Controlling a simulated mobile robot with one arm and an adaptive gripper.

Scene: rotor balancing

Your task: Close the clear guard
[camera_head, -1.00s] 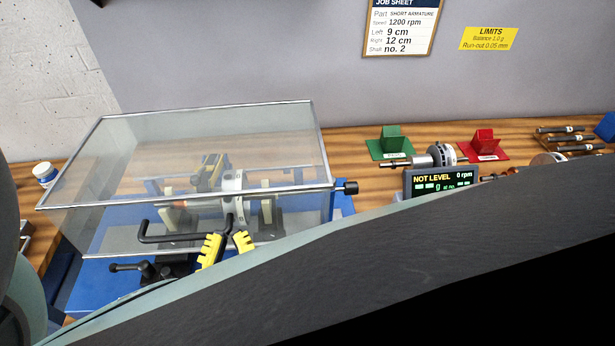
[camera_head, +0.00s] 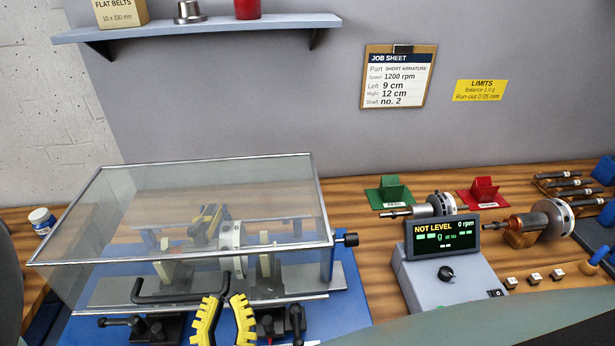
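The clear guard (camera_head: 110,215) is a see-through box with a metal-edged frame. It sits down over the balancing machine, and its lower front rim lies close to the blue base (camera_head: 350,290). A black bar handle (camera_head: 165,298) runs along its front. The rotor (camera_head: 231,245) shows through the clear panels. My gripper (camera_head: 226,296) has yellow toothed fingers, spread apart, at the right end of the handle. The handle's end shows between or just behind the fingertips; I cannot tell whether they touch it.
Black clamp levers (camera_head: 125,321) stand on the base in front of the guard. A grey control box with a display (camera_head: 441,237) reading NOT LEVEL stands to the right. Green (camera_head: 390,190) and red (camera_head: 482,192) holders and spare rotors are behind it. A shelf (camera_head: 200,28) hangs above.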

